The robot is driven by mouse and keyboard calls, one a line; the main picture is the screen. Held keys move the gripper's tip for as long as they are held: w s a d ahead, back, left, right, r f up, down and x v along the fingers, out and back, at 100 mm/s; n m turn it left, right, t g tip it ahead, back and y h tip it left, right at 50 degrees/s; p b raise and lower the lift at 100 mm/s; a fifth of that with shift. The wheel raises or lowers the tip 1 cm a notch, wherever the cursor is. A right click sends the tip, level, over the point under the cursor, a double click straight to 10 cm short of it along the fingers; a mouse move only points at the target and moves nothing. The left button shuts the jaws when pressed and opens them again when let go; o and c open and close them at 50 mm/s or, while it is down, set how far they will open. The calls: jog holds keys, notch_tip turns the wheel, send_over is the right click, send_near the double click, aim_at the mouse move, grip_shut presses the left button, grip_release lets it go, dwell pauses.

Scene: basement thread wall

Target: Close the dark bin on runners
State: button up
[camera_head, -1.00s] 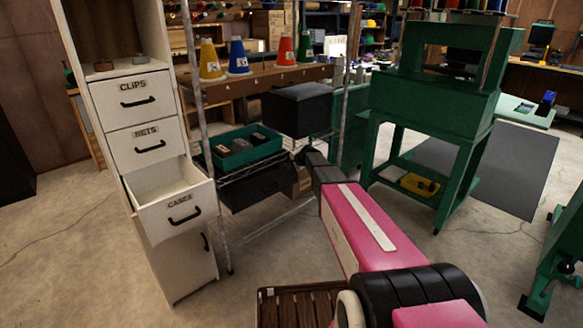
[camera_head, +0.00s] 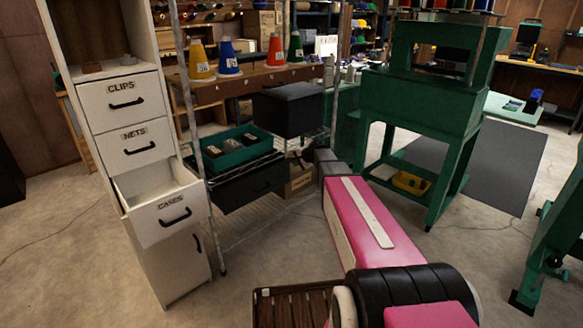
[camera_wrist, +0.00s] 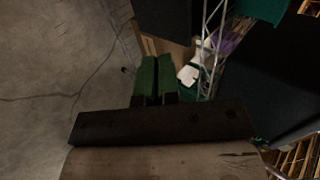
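The dark bin on runners (camera_head: 240,192) hangs under the wire shelf in the head view, left of my arm. Its front, with a dark handle, juts out a little past the shelf, so it looks partly open. My gripper is hidden behind my forearm in the head view. In the wrist view my gripper (camera_wrist: 157,58) shows as two green fingers side by side with only a thin line between them, shut and empty. Dark surfaces lie beyond it and to the right in the wrist view; I cannot tell which is the bin. No contact with the bin shows.
A teal tray (camera_head: 238,158) sits on the shelf above the bin, and a dark box (camera_head: 288,108) higher up. A cardboard box (camera_head: 300,180) is behind. A white cabinet (camera_head: 126,105) with its lower drawer (camera_head: 160,222) open stands left. A green machine stand (camera_head: 417,105) is right. A slatted wooden piece (camera_head: 291,308) lies low in front.

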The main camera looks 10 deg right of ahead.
jog(key=o, duration=0.5)
jog(key=shift+s+r, duration=0.2)
jog(key=shift+s, duration=0.1)
jog(key=s+a+f+y, duration=0.1)
jog(key=a+f, duration=0.1)
jog(key=s+a+f+t+y, duration=0.1)
jog(key=s+a+f, duration=0.1)
jog(key=a, duration=0.1)
jog(key=s+a+f+n+t+y, duration=0.1)
jog(key=a+f, duration=0.1)
jog(key=a, duration=0.1)
jog(key=shift+s+f+y, duration=0.2)
jog(key=shift+f+y, duration=0.1)
jog(key=shift+f, duration=0.1)
jog(key=s+a+f+m+t, duration=0.1)
jog(key=s+a+f+t, duration=0.15)
jog(key=s+f, duration=0.2)
jog(key=shift+t, duration=0.25)
jog(key=x, duration=1.1)
jog(key=shift+w+d+f, duration=0.2)
jog(key=shift+w+f, duration=0.15)
jog(key=shift+w, duration=0.05)
grip_shut()
